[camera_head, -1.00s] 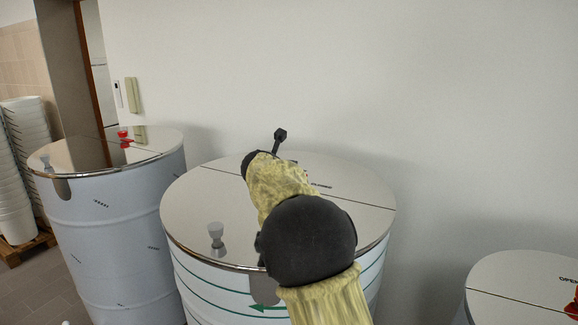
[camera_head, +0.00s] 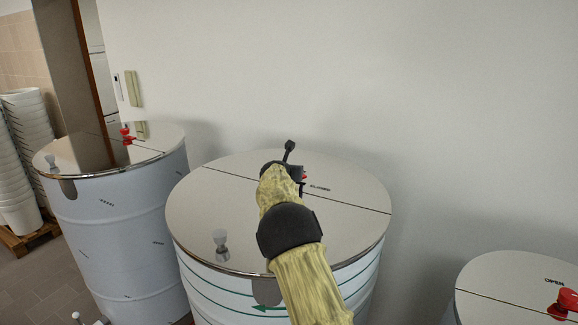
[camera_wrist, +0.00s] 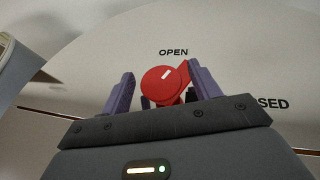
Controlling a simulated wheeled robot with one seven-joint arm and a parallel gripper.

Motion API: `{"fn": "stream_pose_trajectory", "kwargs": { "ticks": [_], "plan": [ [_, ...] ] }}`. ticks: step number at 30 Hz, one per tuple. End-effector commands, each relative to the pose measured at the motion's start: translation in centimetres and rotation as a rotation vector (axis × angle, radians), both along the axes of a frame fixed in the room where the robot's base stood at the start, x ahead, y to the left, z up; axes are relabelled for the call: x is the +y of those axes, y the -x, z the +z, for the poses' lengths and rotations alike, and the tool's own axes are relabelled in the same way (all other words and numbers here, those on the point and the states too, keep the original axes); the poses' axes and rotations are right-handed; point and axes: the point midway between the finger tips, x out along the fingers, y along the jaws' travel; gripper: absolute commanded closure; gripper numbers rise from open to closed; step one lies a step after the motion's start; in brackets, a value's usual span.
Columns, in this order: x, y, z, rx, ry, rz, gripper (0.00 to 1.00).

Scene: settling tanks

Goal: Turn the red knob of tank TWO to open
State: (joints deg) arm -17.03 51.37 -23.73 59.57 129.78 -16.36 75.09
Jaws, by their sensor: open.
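The middle tank (camera_head: 245,185) has a polished lid and green stripes on its wall; no tank number is readable. Its red knob (camera_wrist: 163,86) shows in the wrist view between the two purple fingers of my gripper (camera_wrist: 160,76). The gripper is open, with a finger on each side of the knob; I cannot tell whether either touches it. The knob's pointed side faces right, between the OPEN label (camera_wrist: 173,52) above and the partly hidden CLOSED label (camera_wrist: 273,103) at right. In the head view my gripper (camera_head: 287,168) hides most of the knob (camera_head: 304,176).
A left tank (camera_head: 115,215) has its own red knob (camera_head: 126,135), and a right tank (camera_head: 500,285) has another (camera_head: 565,304). A white wall (camera_head: 350,70) rises behind.

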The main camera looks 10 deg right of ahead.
Motion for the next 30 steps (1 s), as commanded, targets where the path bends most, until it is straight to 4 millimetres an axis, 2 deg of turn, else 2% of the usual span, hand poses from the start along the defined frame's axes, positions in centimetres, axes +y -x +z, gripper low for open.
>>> {"fn": "stream_pose_trajectory", "kwargs": {
  "ticks": [11,18,30],
  "plan": [
    [-0.17,-0.46,-0.28,0.000,-0.001,0.001,0.38],
    [-0.16,-0.45,-0.26,0.000,-0.001,0.001,0.80],
    [-0.28,-0.43,-0.23,-0.003,-0.002,0.046,0.80]
  ]
}}
